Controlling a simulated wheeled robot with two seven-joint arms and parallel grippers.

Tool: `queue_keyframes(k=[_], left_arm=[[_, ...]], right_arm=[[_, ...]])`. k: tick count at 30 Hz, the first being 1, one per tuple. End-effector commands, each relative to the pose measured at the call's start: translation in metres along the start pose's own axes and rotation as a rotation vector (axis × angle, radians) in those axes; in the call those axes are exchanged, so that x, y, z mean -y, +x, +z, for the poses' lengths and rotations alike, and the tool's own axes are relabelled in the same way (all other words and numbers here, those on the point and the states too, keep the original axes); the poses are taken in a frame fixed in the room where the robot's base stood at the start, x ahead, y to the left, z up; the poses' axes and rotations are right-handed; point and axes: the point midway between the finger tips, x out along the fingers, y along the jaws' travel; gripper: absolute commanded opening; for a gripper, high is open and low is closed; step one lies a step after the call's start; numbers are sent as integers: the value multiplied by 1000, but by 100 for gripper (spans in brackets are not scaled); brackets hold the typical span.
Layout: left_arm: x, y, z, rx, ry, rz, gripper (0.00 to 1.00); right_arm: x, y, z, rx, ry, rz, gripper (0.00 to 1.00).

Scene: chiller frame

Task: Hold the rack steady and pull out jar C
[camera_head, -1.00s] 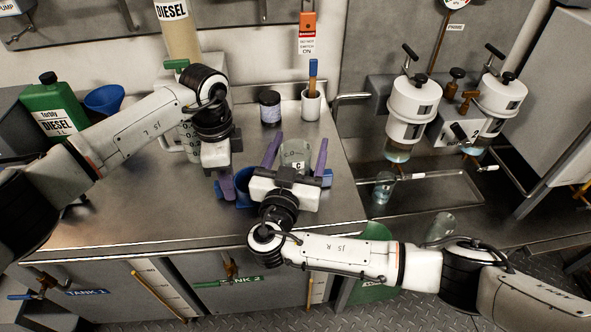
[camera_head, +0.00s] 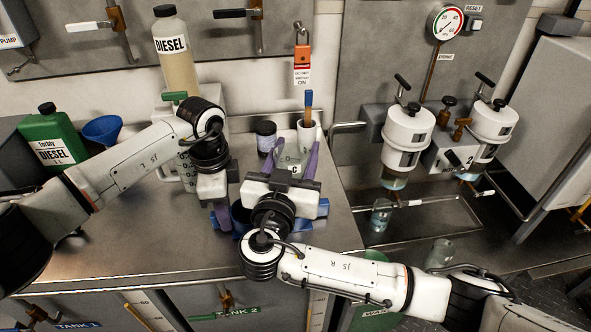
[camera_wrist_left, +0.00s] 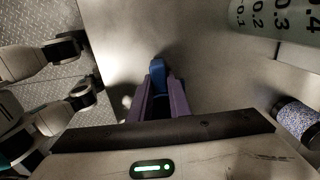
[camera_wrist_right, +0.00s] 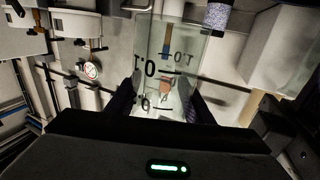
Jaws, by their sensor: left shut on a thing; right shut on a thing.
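Jar C (camera_head: 289,157), a clear glass jar with a C label, is between the purple fingers of my right gripper (camera_head: 290,162). The right gripper is shut on it and holds it above the blue rack (camera_head: 322,208). The jar's marked glass fills the middle of the right wrist view (camera_wrist_right: 172,45). The rack is on the steel counter, mostly hidden behind my right gripper. My left gripper (camera_head: 221,218) is shut on the rack's left end, and a blue piece shows between its fingers in the left wrist view (camera_wrist_left: 159,67). The jar's lower end is hidden in the head view.
A dark-lidded small jar (camera_head: 266,137) and a white cup with a blue-handled brush (camera_head: 308,136) stand close behind jar C. A diesel bottle (camera_head: 176,60), a green can (camera_head: 52,150) and a blue funnel (camera_head: 102,129) are left. A sink (camera_head: 430,222) is right.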

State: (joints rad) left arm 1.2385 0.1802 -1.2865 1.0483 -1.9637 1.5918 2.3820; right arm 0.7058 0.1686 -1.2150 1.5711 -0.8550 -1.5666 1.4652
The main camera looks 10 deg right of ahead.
Motion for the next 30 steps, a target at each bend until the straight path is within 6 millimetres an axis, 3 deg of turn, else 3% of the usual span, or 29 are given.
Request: queue_keyframes(k=[6, 15, 16, 19, 30], left_arm=[[0, 0, 0, 0, 0, 0, 0], [0, 0, 0, 0, 0, 0, 0], [0, 0, 0, 0, 0, 0, 20], [0, 0, 0, 0, 0, 0, 37], [0, -5, 0, -1, 0, -1, 38]], right_arm=[[0, 0, -28, 0, 1, -1, 14], [0, 0, -31, 0, -1, 0, 14], [0, 0, -31, 0, -1, 0, 14], [0, 0, -31, 0, -1, 0, 14], [0, 0, -31, 0, -1, 0, 14]])
